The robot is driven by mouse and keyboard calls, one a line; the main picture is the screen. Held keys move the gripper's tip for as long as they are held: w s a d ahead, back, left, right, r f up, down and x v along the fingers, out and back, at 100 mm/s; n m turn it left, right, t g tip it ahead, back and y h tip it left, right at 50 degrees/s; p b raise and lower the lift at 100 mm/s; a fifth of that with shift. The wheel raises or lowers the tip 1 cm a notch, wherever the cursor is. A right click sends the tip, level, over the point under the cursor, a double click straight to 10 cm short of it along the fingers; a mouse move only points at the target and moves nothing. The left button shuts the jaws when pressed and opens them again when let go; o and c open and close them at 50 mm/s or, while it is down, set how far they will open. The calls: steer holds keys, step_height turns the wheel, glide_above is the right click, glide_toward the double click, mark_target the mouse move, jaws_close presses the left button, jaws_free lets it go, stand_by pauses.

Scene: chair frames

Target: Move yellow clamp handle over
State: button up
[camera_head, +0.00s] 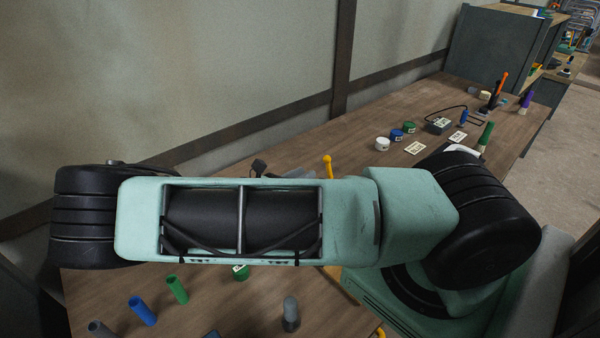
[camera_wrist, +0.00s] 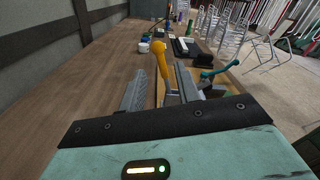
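The yellow clamp handle (camera_wrist: 161,58) stands upright with a rounded top in the wrist view. Its lower part narrows to a grey piece between the two fingers. My gripper (camera_wrist: 160,77) is open, with one grey finger on each side of the handle and gaps showing. I cannot tell whether either finger touches it. In the head view only the top of the yellow clamp handle (camera_head: 328,166) shows above my arm.
A teal handle (camera_wrist: 222,70) lies close to the right finger. A wall borders the bench's left side.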

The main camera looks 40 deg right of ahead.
mark_target(324, 161)
steer(key=d, duration=0.8)
steer(key=shift+s+r+p, duration=0.1)
steer(key=shift+r+p, duration=0.05)
steer(key=shift+p, duration=0.15)
steer(key=c, duration=0.5)
